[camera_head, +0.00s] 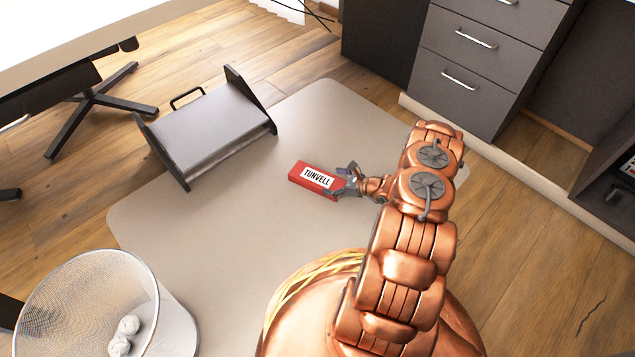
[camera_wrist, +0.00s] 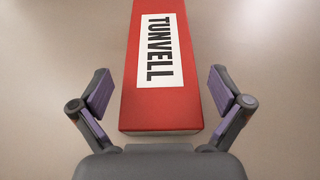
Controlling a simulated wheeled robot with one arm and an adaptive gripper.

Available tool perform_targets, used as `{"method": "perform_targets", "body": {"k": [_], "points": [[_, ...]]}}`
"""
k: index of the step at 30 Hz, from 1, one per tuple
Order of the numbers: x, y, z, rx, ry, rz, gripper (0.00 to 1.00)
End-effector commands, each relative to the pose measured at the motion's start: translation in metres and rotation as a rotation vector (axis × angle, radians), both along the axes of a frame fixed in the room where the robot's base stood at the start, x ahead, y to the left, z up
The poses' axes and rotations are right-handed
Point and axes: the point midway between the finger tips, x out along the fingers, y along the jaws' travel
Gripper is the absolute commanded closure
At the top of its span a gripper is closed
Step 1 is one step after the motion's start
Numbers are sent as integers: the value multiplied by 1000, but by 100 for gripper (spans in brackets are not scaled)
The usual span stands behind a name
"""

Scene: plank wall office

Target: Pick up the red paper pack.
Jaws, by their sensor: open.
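The red paper pack (camera_head: 313,178) lies on the pale floor mat, with a white label reading TUNVELL facing up. In the wrist view the pack (camera_wrist: 192,105) runs away from me, its near end between my two open fingers. My gripper (camera_head: 345,180) is at the pack's right end in the head view. In the wrist view my gripper (camera_wrist: 162,92) is open, with a gap between each purple finger pad and the pack's sides. I cannot tell the gripper's exact height over the mat.
A grey footrest (camera_head: 213,128) stands on the mat (camera_head: 235,215) behind and left of the pack. A wire mesh bin (camera_head: 85,300) with crumpled paper is at the front left. A grey drawer cabinet (camera_head: 470,60) stands at the back right. The mat around the pack is clear.

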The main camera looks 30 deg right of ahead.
Motion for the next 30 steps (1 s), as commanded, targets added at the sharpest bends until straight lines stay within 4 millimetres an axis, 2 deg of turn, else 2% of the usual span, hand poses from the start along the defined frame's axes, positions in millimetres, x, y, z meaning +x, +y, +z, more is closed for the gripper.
{"method": "perform_targets", "body": {"k": [12,23,30], "points": [[34,20,-15,-1,-1,2,0],[39,23,-15,-1,1,1,0],[39,23,-15,0,1,1,24]]}}
